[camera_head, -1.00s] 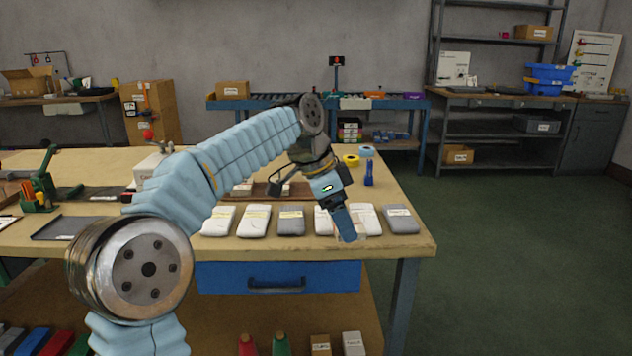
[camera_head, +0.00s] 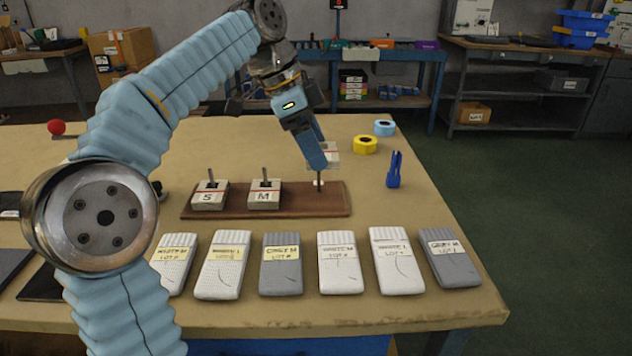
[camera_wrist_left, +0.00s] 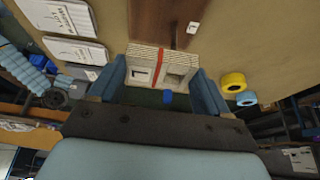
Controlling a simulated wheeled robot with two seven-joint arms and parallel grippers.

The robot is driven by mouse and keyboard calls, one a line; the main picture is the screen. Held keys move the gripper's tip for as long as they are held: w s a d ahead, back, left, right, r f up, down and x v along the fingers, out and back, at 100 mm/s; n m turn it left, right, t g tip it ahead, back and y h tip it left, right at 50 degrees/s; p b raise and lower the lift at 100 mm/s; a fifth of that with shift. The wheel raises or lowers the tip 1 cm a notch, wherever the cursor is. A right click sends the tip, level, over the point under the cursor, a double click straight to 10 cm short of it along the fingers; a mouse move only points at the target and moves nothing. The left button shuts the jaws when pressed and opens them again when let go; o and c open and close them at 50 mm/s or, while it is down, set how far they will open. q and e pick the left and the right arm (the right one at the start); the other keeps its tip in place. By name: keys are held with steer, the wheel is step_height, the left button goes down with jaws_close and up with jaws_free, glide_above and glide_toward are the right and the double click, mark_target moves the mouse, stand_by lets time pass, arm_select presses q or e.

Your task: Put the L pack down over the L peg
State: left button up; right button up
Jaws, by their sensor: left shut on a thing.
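The L pack (camera_head: 329,158) is a pale block held by my left gripper (camera_head: 316,155) above the right end of the brown peg board (camera_head: 235,209). A finger partly hides it in the head view. The L peg (camera_head: 319,186) stands bare just below, with a white patch near it. I cannot tell whether pack and peg line up. My right gripper is out of view.
The S pack (camera_head: 210,197) and M pack (camera_head: 264,196) sit on their pegs on the board. Several white and grey sock packs (camera_head: 341,265) lie in front. A blue upright tool (camera_head: 394,171), yellow roll (camera_head: 365,145) and light-blue roll (camera_head: 384,128) stand to the right.

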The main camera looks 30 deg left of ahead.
mark_target(322, 196)
arm_select(q)
step_height(322, 196, down, 8)
steer(key=shift+s+r+b, duration=0.1)
steer(key=shift+r+b, duration=0.1)
steer(key=shift+b, duration=0.5)
steer(key=shift+f, duration=0.1)
steer(key=o, duration=1.1)
steer(key=p+v, duration=0.3)
steer(key=v, duration=0.9)
